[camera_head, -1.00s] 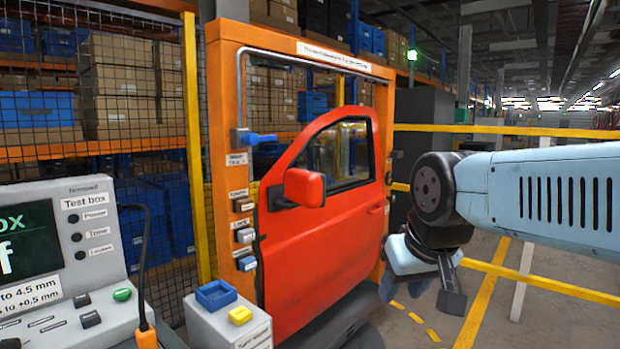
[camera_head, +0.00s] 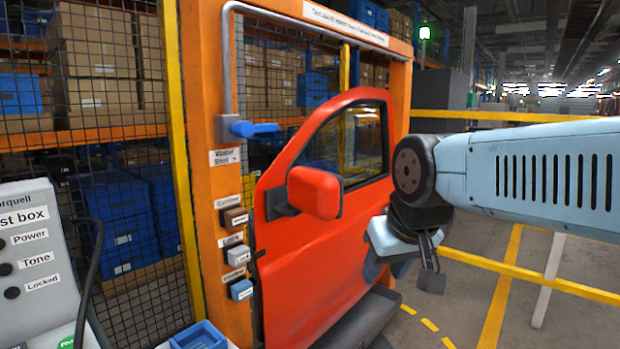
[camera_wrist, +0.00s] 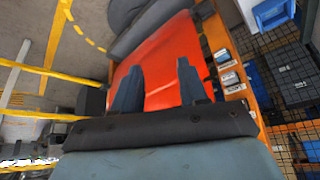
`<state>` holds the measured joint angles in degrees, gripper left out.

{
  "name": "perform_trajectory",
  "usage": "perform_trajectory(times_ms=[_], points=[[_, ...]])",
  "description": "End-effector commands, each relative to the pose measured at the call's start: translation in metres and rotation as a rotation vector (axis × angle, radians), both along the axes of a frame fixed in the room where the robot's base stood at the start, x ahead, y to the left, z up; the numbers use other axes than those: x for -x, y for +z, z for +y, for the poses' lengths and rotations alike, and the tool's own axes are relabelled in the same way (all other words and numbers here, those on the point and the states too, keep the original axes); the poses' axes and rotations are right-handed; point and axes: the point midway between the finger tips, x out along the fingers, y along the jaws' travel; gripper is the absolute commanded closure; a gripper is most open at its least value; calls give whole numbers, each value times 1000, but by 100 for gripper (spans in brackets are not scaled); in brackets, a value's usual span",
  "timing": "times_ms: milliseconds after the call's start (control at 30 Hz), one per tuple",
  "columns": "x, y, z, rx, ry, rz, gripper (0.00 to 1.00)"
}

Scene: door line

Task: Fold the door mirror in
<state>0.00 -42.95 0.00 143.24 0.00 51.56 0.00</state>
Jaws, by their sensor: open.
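The red door mirror (camera_head: 315,193) sticks out from the front edge of the red car door (camera_head: 325,250), below the window corner. The door hangs upright in an orange frame (camera_head: 202,170). My gripper (camera_head: 408,278) hangs from the blue arm in front of the door's right half, to the right of the mirror and lower than it. In the wrist view my gripper (camera_wrist: 157,88) shows two dark fingers set apart with nothing between them. The red door panel (camera_wrist: 158,72) lies beyond them. I cannot make out the mirror in the wrist view.
A blue lever (camera_head: 255,129) sits on the frame's left post, above several labelled switches (camera_head: 237,254). A grey test box (camera_head: 30,260) stands at the left, with a blue tray (camera_head: 198,336) near the bottom. Yellow rails (camera_head: 520,270) and open floor lie to the right.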

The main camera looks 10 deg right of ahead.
Motion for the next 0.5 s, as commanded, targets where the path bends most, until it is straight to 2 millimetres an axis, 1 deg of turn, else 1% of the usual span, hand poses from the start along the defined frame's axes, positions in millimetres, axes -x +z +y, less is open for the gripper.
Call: perform_trajectory(times_ms=[267,367,500], points=[[0,0,0,0,0,-1,57],[-1,1,0,0,0,0,50],[-12,14,0,0,8,17,36]])
